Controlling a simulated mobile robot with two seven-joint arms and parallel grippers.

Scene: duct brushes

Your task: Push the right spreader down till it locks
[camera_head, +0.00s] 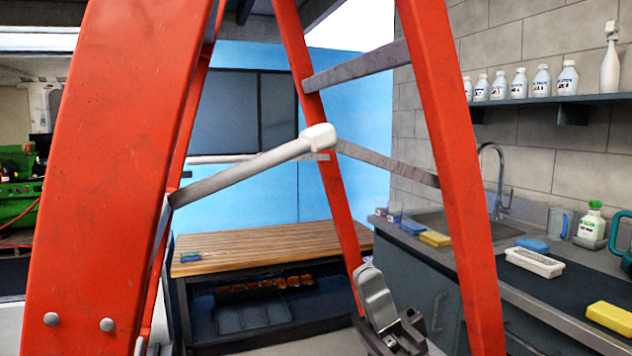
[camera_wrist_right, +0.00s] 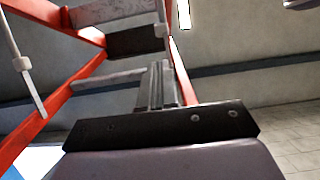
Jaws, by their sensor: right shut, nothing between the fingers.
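The orange-red stepladder (camera_head: 110,150) fills much of the head view. A pale spreader bar (camera_head: 240,172) slopes up from the left front rail to a white middle joint (camera_head: 319,138), so it stands raised. A grey bar (camera_head: 390,165) slopes down to the right rail; I cannot tell whether it is the spreader's other half or a rear brace. My right gripper (camera_head: 372,288) is shut and empty, below and right of the joint, apart from it. Its fingers show in the wrist view (camera_wrist_right: 158,85), with a white-ended bar (camera_wrist_right: 32,88) at left. My left gripper is out of view.
A wooden-topped workbench (camera_head: 270,240) stands behind the ladder. At right are a sink counter (camera_head: 555,300) with sponges and bottles, and a wall shelf (camera_head: 570,102) with several bottles. The ladder rails bound the space around my right gripper.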

